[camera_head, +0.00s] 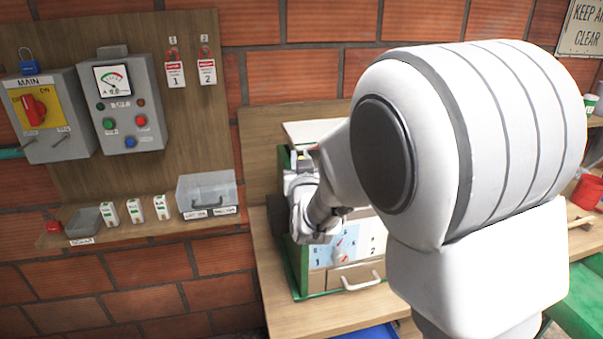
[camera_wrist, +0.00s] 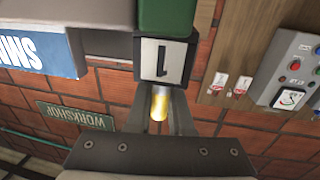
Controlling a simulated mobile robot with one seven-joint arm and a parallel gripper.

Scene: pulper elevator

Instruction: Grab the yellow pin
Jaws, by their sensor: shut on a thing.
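The yellow pin (camera_wrist: 159,104) shows in the wrist view, between the two fingers of my gripper (camera_wrist: 160,95). My gripper is shut on it. The pin's far end is at a dark-framed block with a white plate marked 1 (camera_wrist: 163,60), under a green part. I cannot tell whether the pin is still seated in that block. In the head view my arm covers most of the green-framed box (camera_head: 300,292) where my wrist is, and the pin cannot be made out there.
The box stands on a wooden bench (camera_head: 262,240) against a brick wall. A wooden board at left carries the MAIN switch box (camera_head: 42,115), a meter box (camera_head: 122,100) and red tags. A red container (camera_head: 588,191) stands at far right.

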